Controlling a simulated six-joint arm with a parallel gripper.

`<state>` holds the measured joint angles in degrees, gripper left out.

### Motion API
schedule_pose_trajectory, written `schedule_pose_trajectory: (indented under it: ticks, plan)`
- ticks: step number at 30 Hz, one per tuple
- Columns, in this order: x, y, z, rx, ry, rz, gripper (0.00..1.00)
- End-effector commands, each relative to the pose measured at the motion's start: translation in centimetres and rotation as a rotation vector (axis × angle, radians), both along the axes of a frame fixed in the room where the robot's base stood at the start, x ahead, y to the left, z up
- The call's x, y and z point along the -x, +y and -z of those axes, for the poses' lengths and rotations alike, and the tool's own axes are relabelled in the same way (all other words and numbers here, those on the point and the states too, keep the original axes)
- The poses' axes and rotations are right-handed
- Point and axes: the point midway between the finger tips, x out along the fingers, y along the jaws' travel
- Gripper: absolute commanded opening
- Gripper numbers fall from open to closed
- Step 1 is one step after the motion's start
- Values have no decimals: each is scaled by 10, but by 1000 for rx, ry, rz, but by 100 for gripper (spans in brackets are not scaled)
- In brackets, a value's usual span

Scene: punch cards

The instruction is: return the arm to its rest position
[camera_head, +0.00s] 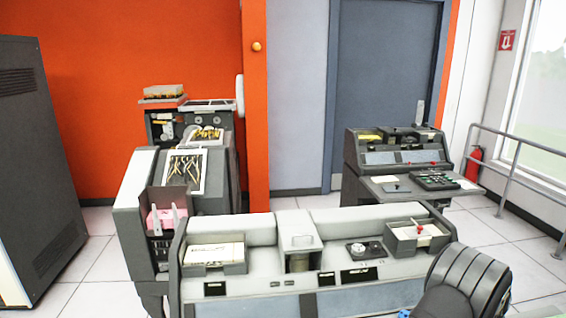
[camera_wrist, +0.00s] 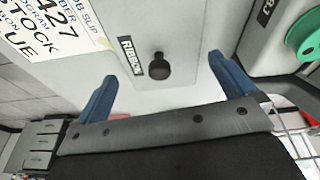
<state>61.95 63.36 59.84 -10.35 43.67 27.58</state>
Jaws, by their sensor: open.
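My gripper (camera_wrist: 162,68) shows in the wrist view as two blue fingers spread wide apart. It is open, with nothing between the fingers. Beyond the fingers is a pale grey machine panel (camera_wrist: 190,25) with a black knob (camera_wrist: 159,66) and a small black label reading "RIBBON" or similar. I cannot tell how far the fingertips are from the panel. In the head view my dark, ribbed arm shows at the lower right corner, in front of the grey console (camera_head: 330,270). The gripper's fingers cannot be made out there.
The console carries a card tray (camera_head: 213,262) on the left and another tray (camera_head: 420,235) with a red-topped item. A card machine (camera_head: 190,190) stands behind left, a keypunch desk (camera_head: 410,170) behind right. A printed sheet (camera_wrist: 55,30) and a green reel (camera_wrist: 303,38) flank the gripper.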

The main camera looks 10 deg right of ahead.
Motion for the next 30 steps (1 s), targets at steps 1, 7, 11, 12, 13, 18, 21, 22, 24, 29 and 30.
schedule_pose_trajectory:
  ticks: [1,7,11,12,13,18,21,22,24,29,30]
  plan:
    - [0,0,0,0,0,0,100]
    - [0,0,9,0,0,-1,100]
    - [0,1,28,-3,2,-1,100]
    - [0,1,28,2,0,-1,100]
    - [-1,2,18,5,-2,-2,100]
    - [0,10,-12,4,-1,0,100]
    - [0,15,-30,3,-1,0,100]
    - [0,17,-36,3,-1,0,100]
    - [0,21,-48,3,-1,0,100]
    - [-1,29,-78,3,-2,-1,100]
    - [-1,31,-86,2,-1,-1,100]
